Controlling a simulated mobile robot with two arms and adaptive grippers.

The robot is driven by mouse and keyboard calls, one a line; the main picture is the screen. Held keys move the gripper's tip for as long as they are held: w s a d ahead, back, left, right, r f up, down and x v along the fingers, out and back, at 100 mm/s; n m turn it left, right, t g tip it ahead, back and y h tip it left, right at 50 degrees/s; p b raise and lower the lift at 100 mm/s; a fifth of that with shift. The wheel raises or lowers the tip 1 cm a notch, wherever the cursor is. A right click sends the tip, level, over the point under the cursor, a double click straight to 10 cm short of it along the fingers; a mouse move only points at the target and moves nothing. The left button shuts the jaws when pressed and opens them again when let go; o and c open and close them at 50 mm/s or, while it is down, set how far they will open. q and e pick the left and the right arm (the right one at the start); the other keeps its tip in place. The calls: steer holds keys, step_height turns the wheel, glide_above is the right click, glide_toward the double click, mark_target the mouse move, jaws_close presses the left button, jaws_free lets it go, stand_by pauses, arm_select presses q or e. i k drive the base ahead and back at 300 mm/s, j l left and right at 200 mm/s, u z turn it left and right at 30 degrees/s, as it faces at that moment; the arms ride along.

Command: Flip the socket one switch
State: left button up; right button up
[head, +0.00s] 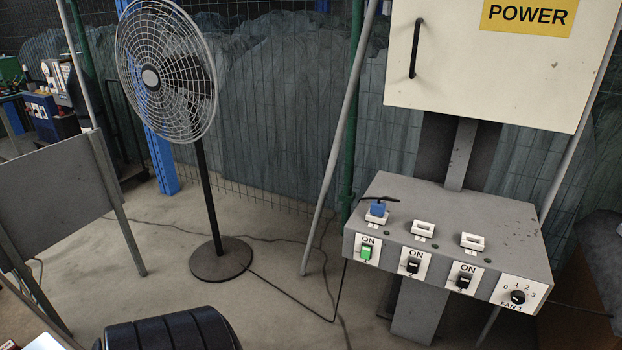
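A grey sloped control box (455,215) stands at the right on a post. Socket one (376,218), at the left of its top, has a blue plug (377,209) in it. Below it on the front face, the socket one switch (366,253) shows green under an "ON" label. The second switch (412,266) and third switch (464,280) are black, below two empty white sockets (423,228) (472,241). Neither of my grippers is in view.
A fan dial (517,297) marked 0 to 3 is at the box's right end. A cream power cabinet (490,60) hangs above. A standing fan (170,75) is at left. A cable (290,300) crosses the floor. A black ribbed object (170,330) is at the bottom edge.

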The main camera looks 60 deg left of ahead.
mark_target(367, 250)
steer(key=u, duration=1.4)
